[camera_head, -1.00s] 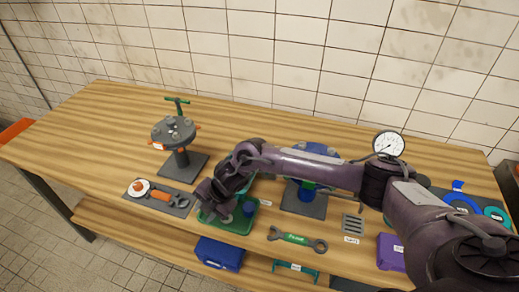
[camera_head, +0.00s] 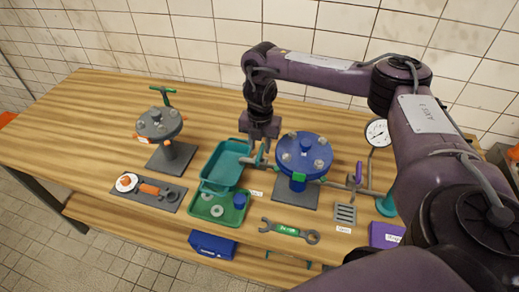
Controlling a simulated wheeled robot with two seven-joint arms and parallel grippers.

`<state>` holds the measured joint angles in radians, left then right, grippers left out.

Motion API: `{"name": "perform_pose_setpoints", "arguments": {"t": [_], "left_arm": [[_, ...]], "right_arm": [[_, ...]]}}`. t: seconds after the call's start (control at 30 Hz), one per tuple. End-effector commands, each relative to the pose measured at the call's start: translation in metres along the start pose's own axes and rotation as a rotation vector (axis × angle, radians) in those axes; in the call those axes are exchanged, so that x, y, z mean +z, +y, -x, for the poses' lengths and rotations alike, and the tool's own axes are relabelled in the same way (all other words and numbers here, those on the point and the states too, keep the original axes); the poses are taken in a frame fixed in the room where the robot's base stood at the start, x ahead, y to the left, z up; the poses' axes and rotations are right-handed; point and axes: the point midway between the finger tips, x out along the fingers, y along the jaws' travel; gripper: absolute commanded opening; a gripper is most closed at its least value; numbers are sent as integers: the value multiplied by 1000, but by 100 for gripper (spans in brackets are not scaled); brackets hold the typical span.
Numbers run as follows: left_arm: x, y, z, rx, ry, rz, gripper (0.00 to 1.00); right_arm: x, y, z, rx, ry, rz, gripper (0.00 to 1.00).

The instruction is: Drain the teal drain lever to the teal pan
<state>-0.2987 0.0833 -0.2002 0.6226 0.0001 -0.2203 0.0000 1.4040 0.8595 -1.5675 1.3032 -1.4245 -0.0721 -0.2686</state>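The teal pan (camera_head: 207,187) sits on the bench behind the green tray and left of the blue flange unit (camera_head: 304,153). My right gripper (camera_head: 257,156) points down between the pan and the flange, at the flange's left side pipe. Its fingers are small and partly merge with the pipe, so I cannot tell whether they are open or shut, or touching anything. I cannot make out the teal drain lever clearly; my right gripper may cover it. My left gripper is out of view.
The green tray (camera_head: 208,214) holds washers and a blue piece. A grey flange stand (camera_head: 159,125), a green-marked wrench (camera_head: 290,231), a drain grate (camera_head: 345,214), a purple valve handle (camera_head: 358,173) and a pressure gauge (camera_head: 377,132) stand around.

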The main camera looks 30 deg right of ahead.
Motion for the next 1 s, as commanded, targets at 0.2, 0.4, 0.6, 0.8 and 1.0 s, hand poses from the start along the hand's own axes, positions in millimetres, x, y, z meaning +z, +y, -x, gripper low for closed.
{"name": "perform_pose_setpoints", "arguments": {"t": [0.2, 0.4, 0.6, 0.8, 1.0], "left_arm": [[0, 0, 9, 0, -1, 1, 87], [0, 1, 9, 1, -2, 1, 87], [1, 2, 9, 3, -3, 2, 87], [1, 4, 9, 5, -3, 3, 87], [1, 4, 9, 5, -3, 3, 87]], "right_arm": [[0, 0, -21, -1, 1, -1, 33], [0, 0, -25, 1, -1, 0, 33], [0, 0, -25, 1, 0, -1, 21], [0, 0, -25, 1, 0, -1, 0], [0, 0, -25, 1, 0, 5, 0]]}}
